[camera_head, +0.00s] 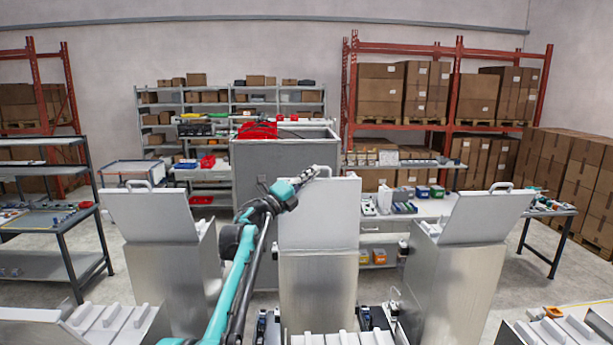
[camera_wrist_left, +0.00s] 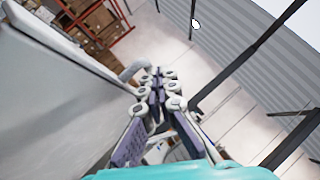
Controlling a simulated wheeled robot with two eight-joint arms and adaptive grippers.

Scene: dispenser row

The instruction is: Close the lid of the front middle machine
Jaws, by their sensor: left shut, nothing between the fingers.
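The front middle machine (camera_head: 318,295) is a steel box with its white lid (camera_head: 320,215) standing raised, nearly upright. My left arm reaches in from below, and my left gripper (camera_head: 312,173) is at the lid's top edge, by its handle. In the left wrist view the lid (camera_wrist_left: 60,95) fills the left side, and its curved grey handle (camera_wrist_left: 134,69) is right beside the fingertips. There the left gripper (camera_wrist_left: 157,78) is shut and empty. I cannot tell whether the fingers touch the lid or handle. My right gripper is not in view.
Machines with raised lids stand at left (camera_head: 165,270) and right (camera_head: 455,280). A large grey cabinet (camera_head: 285,160) is behind the middle lid. A white bench (camera_head: 430,208) with small items is behind right. Floor shows between the machines.

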